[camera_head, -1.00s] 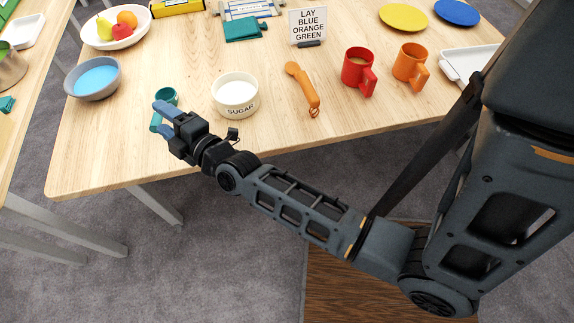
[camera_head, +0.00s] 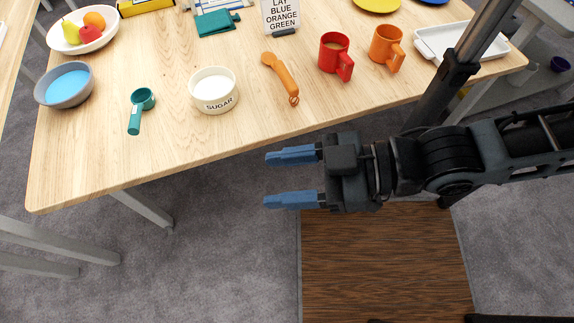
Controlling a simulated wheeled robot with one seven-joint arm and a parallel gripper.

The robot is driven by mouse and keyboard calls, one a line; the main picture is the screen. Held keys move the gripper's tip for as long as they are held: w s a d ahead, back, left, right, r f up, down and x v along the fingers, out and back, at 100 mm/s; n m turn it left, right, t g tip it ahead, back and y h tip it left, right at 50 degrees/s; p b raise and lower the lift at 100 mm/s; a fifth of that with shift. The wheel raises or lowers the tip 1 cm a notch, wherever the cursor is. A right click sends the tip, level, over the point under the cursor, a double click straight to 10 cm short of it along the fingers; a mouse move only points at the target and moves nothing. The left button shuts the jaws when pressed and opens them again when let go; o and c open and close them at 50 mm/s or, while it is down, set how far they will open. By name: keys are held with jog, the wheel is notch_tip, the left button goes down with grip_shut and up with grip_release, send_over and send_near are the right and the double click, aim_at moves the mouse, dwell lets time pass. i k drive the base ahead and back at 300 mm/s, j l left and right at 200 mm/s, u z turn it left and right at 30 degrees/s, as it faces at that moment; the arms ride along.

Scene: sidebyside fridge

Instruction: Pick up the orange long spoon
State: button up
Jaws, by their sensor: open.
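The orange long spoon (camera_head: 283,78) lies on the wooden table between the white sugar bowl and the red mug. Its rounded end points to the back left and its tip with a ring points toward the front edge. My gripper (camera_head: 267,178) is open and empty, with two blue fingers pointing left. It shows in front of the table's front edge, below the spoon in the picture and apart from it.
A sugar bowl (camera_head: 214,93) and a teal scoop (camera_head: 141,106) stand left of the spoon. A red mug (camera_head: 334,55) and an orange mug (camera_head: 385,47) stand right. A sign (camera_head: 282,14) stands behind. The table (camera_head: 180,140) is bare in front of the spoon.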

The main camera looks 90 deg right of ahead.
aim_at(269, 59)
jog(key=k+z, duration=0.45)
jog(key=k+l+z, duration=0.1)
jog(key=k+z, duration=0.2)
jog(key=z, duration=0.15)
jog(key=k+l+z, duration=0.25)
jog(key=z, duration=0.2)
jog(key=k, duration=0.05)
